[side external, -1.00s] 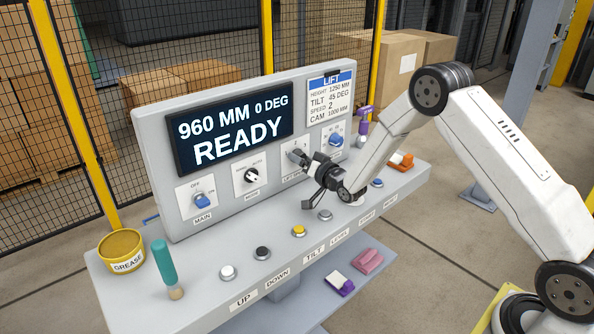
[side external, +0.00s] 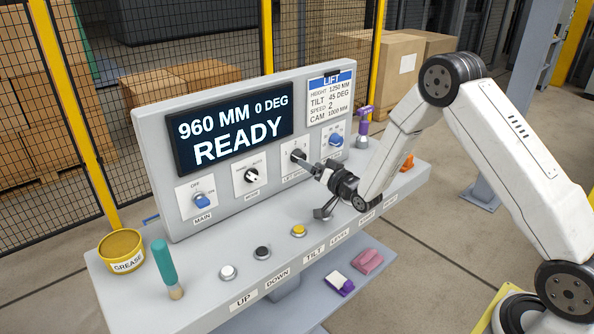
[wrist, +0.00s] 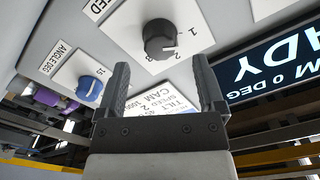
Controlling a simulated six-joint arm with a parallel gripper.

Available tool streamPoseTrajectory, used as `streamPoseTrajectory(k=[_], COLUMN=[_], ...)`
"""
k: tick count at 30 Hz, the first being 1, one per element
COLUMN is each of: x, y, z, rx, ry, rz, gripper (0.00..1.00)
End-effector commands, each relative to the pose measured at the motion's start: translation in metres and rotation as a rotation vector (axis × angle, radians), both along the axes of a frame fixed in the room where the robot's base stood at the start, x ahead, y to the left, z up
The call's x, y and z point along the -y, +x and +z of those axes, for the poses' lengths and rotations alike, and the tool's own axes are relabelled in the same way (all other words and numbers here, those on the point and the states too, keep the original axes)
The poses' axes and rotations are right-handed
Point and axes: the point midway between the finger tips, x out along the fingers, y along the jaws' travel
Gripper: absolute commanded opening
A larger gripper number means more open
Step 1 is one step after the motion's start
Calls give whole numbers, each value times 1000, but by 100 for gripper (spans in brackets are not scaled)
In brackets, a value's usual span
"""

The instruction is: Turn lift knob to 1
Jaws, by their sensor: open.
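The lift speed knob (side external: 297,155) is black with a pale pointer mark, on a white plate on the upright panel. In the wrist view the knob (wrist: 160,40) appears upside down, with the numerals 1 and 2 beside it. The pointer's exact setting is hard to read. My gripper (side external: 310,167) is open in front of the knob, apart from it. In the wrist view my empty gripper (wrist: 160,80) has one finger on each side, and the knob shows beyond the gap between them.
A blue angle knob (side external: 336,140) is to the right and a black mode knob (side external: 251,175) to the left. The display (side external: 233,128) reads 960 MM, 0 DEG, READY. Buttons, including a yellow one (side external: 298,231), line the shelf below. A grease tin (side external: 122,251) stands at left.

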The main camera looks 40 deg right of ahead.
Motion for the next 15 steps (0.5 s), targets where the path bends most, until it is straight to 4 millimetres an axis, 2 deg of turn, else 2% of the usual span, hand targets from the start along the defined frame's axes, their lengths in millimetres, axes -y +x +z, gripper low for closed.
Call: streamPoseTrajectory(k=[7, 15], x=[0, 0], y=[-24, -33], z=[0, 0], rx=[0, 0], ry=[-1, -1], rz=[-1, -1], gripper=[88, 88])
